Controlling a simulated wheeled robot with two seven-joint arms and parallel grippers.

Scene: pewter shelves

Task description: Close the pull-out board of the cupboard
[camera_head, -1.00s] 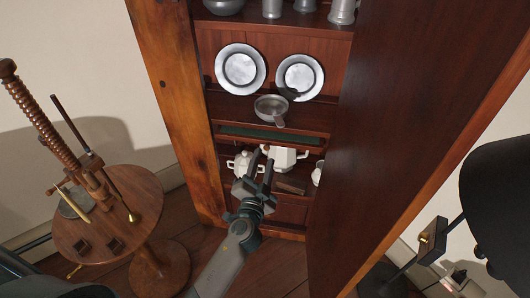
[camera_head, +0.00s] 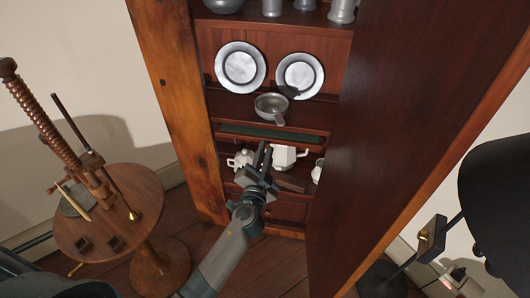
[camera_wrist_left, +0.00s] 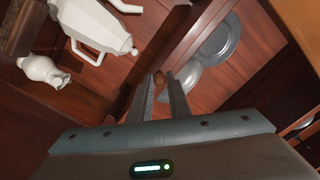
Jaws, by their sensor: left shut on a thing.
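The cupboard (camera_head: 181,110) stands open. Its pull-out board (camera_head: 240,130) shows as a narrow green-topped strip with a wooden front edge, below the shelf with the pan. My left gripper (camera_head: 264,148) is at the board's front edge, with its fingers close together. In the left wrist view the fingertips (camera_wrist_left: 159,84) close around a small round brown knob (camera_wrist_left: 158,76). The fingers hide part of the knob and of the board's front. My right gripper is not in view.
A dark cupboard door (camera_head: 375,140) stands open on the right of my arm. Pewter plates (camera_head: 240,67) and a pan (camera_head: 271,105) are above the board; a white teapot (camera_head: 284,157) is below. A round table (camera_head: 140,190) stands at left.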

